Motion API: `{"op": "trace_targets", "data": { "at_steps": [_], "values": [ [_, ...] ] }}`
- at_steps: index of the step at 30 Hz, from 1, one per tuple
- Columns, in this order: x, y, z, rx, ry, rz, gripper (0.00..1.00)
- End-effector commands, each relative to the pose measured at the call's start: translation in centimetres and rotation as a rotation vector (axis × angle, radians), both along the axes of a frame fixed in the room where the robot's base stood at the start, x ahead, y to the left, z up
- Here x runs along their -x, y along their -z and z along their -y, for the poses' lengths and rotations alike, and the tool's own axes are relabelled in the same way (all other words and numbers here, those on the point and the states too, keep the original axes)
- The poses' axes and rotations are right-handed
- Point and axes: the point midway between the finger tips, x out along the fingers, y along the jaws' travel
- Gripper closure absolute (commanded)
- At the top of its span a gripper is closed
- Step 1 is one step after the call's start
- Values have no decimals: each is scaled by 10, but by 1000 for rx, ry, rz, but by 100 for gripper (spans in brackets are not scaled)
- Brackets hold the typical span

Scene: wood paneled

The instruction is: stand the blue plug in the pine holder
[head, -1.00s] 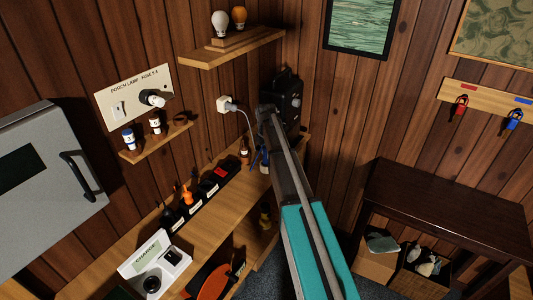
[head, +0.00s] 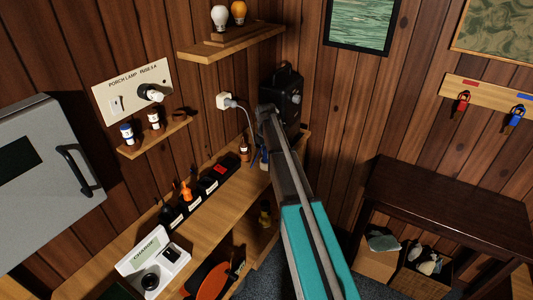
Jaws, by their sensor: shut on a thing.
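My arm reaches from the lower middle to the corner bench in the head view. My gripper (head: 264,150) is mostly hidden behind the arm's end. A small blue piece shows at the arm's left edge, low over the bench; it appears to be the blue plug (head: 263,158) in my gripper, though little of it is visible. A small wooden shelf (head: 160,142) under the porch lamp panel bears a blue-topped and a brown-topped piece and a dark ring. I cannot tell for sure whether this is the pine holder.
An amber bottle (head: 244,151) stands just left of the blue piece. A black box (head: 288,98) stands behind my arm. A black labelled strip (head: 200,192) and a white charger (head: 153,264) sit along the bench.

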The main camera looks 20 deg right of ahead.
Motion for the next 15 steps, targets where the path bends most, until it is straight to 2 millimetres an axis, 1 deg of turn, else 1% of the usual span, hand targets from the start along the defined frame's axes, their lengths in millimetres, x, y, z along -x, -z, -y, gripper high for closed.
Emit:
{"op": "trace_targets", "data": {
  "at_steps": [15],
  "values": [
    [0,10,0,0,0,0,100]
  ]
}}
